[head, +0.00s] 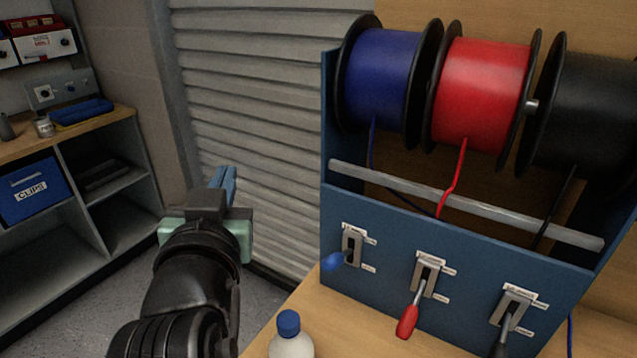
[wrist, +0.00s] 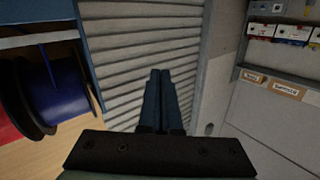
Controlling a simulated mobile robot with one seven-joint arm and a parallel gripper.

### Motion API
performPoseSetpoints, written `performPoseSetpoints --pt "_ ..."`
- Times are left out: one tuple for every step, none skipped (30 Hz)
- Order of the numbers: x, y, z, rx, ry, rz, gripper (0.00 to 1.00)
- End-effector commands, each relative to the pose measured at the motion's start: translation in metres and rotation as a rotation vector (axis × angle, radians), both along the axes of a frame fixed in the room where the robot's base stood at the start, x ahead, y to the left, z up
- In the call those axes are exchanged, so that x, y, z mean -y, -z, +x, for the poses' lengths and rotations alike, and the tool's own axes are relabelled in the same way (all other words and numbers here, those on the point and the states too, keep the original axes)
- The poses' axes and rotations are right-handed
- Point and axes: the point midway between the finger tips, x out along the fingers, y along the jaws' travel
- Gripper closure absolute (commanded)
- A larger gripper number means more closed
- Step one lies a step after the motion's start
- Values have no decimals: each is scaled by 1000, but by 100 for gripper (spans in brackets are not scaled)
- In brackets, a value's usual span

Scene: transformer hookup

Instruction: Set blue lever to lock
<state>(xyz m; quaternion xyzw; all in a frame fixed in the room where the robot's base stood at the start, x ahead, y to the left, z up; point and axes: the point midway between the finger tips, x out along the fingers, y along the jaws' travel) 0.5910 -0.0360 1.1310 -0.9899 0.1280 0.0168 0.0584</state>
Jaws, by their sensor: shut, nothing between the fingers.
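The blue lever (head: 333,261) is at the left of the blue panel's front in the head view. Its blue handle sticks out to the left and slightly down from a grey slotted plate with small white labels above and below; the label text is too small to read. My gripper (head: 229,177) is to the left of the panel and apart from the lever, in front of the grey shutter. In the wrist view, my gripper's two blue fingers (wrist: 161,75) are together with nothing between them. The blue lever does not show in the wrist view.
A red lever (head: 407,320) and a black lever (head: 500,345) stand right of it. Blue, red and black wire spools (head: 484,90) sit above. A blue-capped white bottle (head: 290,343) stands in front of the panel. Shelving (head: 60,270) is at left.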

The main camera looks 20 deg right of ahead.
Motion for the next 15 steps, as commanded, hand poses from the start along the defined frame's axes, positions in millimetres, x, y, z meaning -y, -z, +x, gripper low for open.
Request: performPoseSetpoints --pt "4 -14 3 -61 27 11 100" --pt "6 -12 4 -92 44 20 100" --pt "10 -9 4 -137 68 28 100" --pt "12 -7 4 -169 85 36 100" --pt "14 -6 4 -200 105 41 100" --pt "17 -3 3 -241 130 50 100" --pt "20 -2 1 -272 149 55 100" --pt "22 -1 -1 -302 170 61 100" --pt "26 1 -4 -342 199 67 100" --pt "29 2 -6 -370 222 72 100" --pt "31 3 -9 -399 243 75 100" --pt "35 3 -14 -436 275 80 100" --pt "37 4 -18 -464 298 83 100" --pt "40 4 -21 -488 322 85 100" --pt "43 4 -27 -522 353 88 100"
